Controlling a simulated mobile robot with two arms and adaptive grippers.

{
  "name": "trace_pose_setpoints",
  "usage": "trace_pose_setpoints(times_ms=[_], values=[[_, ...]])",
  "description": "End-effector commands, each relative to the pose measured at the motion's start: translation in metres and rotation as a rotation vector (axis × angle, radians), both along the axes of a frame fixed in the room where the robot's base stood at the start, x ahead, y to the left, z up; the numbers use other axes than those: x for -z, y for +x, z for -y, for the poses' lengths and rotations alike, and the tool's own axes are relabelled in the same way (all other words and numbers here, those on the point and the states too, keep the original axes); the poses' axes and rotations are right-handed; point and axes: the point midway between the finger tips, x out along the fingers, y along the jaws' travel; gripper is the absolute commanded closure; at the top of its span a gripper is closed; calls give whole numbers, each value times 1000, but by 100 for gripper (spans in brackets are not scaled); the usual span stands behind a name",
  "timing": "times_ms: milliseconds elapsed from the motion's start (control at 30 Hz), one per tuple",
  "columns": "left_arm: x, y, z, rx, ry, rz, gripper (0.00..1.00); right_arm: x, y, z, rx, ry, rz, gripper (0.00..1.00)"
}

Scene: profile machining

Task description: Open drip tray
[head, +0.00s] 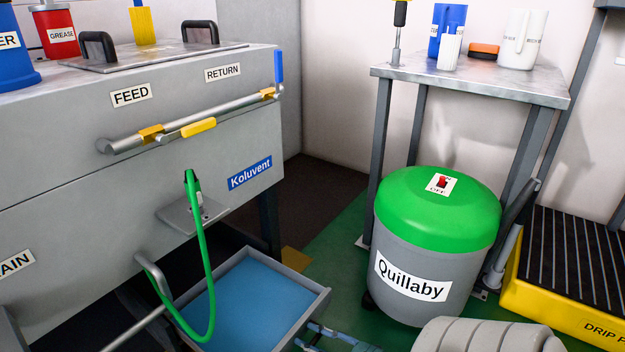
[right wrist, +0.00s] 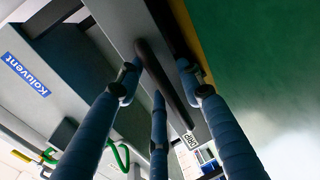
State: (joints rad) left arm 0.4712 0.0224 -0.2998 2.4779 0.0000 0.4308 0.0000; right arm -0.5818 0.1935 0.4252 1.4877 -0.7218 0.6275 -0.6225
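The drip tray (head: 318,299) is a grey, open-topped tray with a blue inside, low under the front of the grey machine. It sticks out from beneath the machine. In the right wrist view its front face (right wrist: 120,22) shows, with a dark bar handle (right wrist: 165,85) and a partly hidden label starting "DRIP" (right wrist: 190,139). My right gripper (head: 322,333) is at the tray's near right edge. In the right wrist view its blue fingers (right wrist: 158,72) are spread on both sides of the handle, with a gap visible on the right. My left gripper is out of view.
A green hose (head: 208,270) hangs over the tray from the machine (head: 100,190). A grey bin with a green lid (head: 437,210) stands right of the tray, before a metal table (head: 470,82). A yellow drip pallet (head: 560,305) lies far right. Some green floor (head: 335,260) is clear.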

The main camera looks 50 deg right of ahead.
Motion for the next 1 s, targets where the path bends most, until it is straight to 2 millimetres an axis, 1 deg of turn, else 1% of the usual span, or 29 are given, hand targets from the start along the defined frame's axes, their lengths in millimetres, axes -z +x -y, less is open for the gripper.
trace_pose_setpoints(times_ms=[67,167,500,600,700,800,1000], values=[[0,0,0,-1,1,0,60,-1,-3,0,0,0,0,63],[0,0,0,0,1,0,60,-2,-15,1,1,1,-2,63],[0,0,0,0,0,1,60,-16,-84,7,1,0,-4,63],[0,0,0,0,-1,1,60,-20,-100,8,1,0,-3,63],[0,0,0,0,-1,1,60,-22,-110,8,0,1,-2,63],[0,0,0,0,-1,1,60,-24,-116,9,0,1,-1,63],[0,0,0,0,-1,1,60,-25,-117,9,0,0,0,63]])
